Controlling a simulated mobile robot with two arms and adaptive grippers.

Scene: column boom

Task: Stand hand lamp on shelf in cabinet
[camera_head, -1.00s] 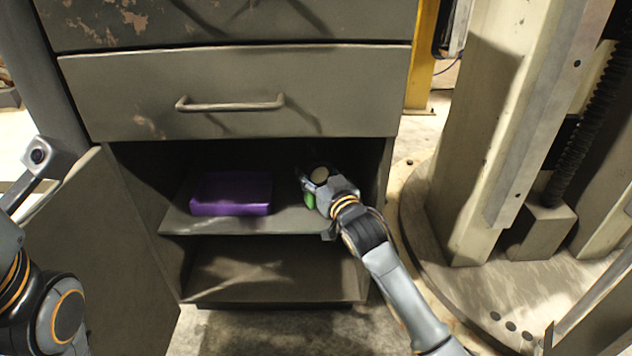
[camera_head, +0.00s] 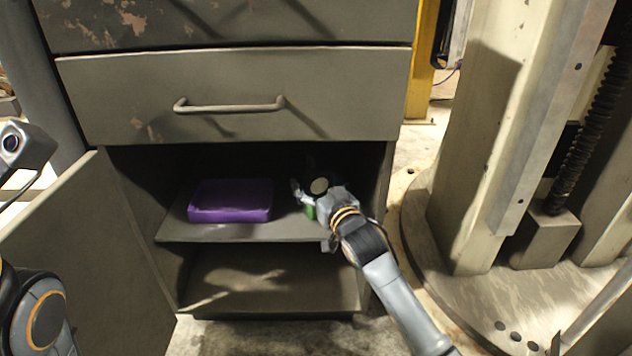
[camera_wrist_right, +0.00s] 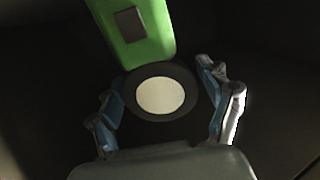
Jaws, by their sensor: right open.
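The hand lamp, with a green body (camera_head: 309,211) and a dark round head with a cream disc (camera_head: 318,186), is on the right part of the cabinet's upper shelf (camera_head: 250,231). The right wrist view shows its green body (camera_wrist_right: 135,30) and cream disc (camera_wrist_right: 160,96) close up. My right gripper (camera_wrist_right: 160,80) is open, with one finger on each side of the dark head and visible gaps. In the head view my right gripper (camera_head: 312,192) reaches into the compartment and partly hides the lamp. The lamp's underside is hidden. My left gripper is out of view.
A purple box (camera_head: 230,201) lies on the same shelf, left of the lamp. A closed drawer (camera_head: 235,95) is above the opening. The cabinet door (camera_head: 95,255) stands open at left. The lower shelf (camera_head: 265,290) is bare. A column base (camera_head: 480,300) stands at right.

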